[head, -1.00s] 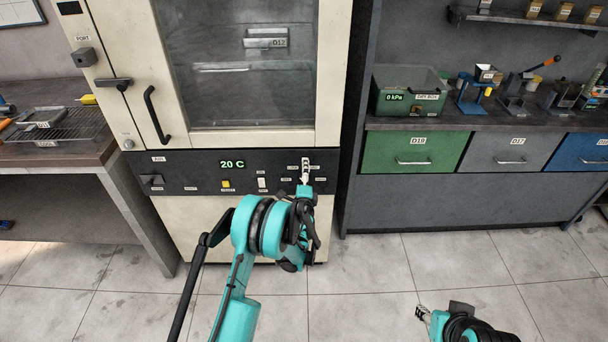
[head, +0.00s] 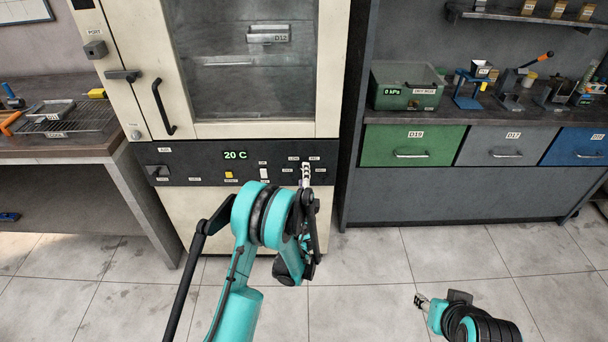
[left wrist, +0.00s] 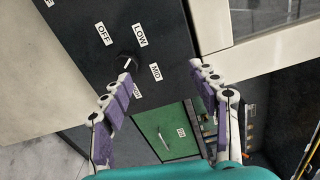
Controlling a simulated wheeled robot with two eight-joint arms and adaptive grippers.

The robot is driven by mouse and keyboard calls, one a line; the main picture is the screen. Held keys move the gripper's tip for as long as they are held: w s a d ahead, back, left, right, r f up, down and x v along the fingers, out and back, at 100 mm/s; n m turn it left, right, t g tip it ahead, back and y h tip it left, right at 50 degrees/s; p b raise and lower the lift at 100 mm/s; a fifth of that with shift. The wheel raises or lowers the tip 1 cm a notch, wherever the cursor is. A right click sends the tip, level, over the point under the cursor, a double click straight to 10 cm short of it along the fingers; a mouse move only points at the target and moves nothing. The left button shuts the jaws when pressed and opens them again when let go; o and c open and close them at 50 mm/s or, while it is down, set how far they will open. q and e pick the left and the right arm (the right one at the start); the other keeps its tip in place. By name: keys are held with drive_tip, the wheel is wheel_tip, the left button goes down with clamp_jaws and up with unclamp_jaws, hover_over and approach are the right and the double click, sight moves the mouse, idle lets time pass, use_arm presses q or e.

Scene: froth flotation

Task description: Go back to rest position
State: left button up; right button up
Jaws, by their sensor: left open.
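My left gripper (head: 306,174) is in front of the right part of the oven's dark control panel (head: 180,172), pointing up at it. In the left wrist view its two purple-padded fingers (left wrist: 162,72) stand wide apart with nothing between them. A round black knob (left wrist: 126,61) with OFF, LOW, MID and HIGH labels shows beside the left fingertip, which partly overlaps it. I cannot tell whether they touch. My right gripper (head: 421,301) hangs low over the floor at the lower right, apart from everything; its jaws are too small to read.
The oven (head: 235,60) has its glass door shut and its display reads 20 C. A bench with a wire rack (head: 75,122) stands left. A counter with green (head: 412,146), grey and blue drawers stands right. The tiled floor (head: 365,260) in front is clear.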

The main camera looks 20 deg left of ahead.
idle(0.6)
use_arm(q)
drive_tip(key=s+a+r+n+g, duration=0.2)
drive_tip(key=s+r+n+g, duration=0.1)
drive_tip(key=s+r+n, duration=0.25)
drive_tip(key=s+a+r+n+g, duration=0.2)
drive_tip(key=s+a+r+n, duration=0.15)
drive_tip(key=s+r, duration=0.35)
drive_tip(key=s+d+f+n+g+h, duration=0.1)
drive_tip(key=s+d+n+g+h, duration=0.1)
drive_tip(key=s, duration=1.1)
drive_tip(key=s+d+f+n+g+h, duration=0.2)
drive_tip(key=s+d+n, duration=0.3)
drive_tip(key=s, duration=0.8)
drive_tip(key=shift+s+d+g+h, duration=0.25)
drive_tip(key=shift+d+g+h, duration=0.35)
drive_tip(key=shift+d, duration=0.5)
drive_tip(key=shift+f, duration=0.1)
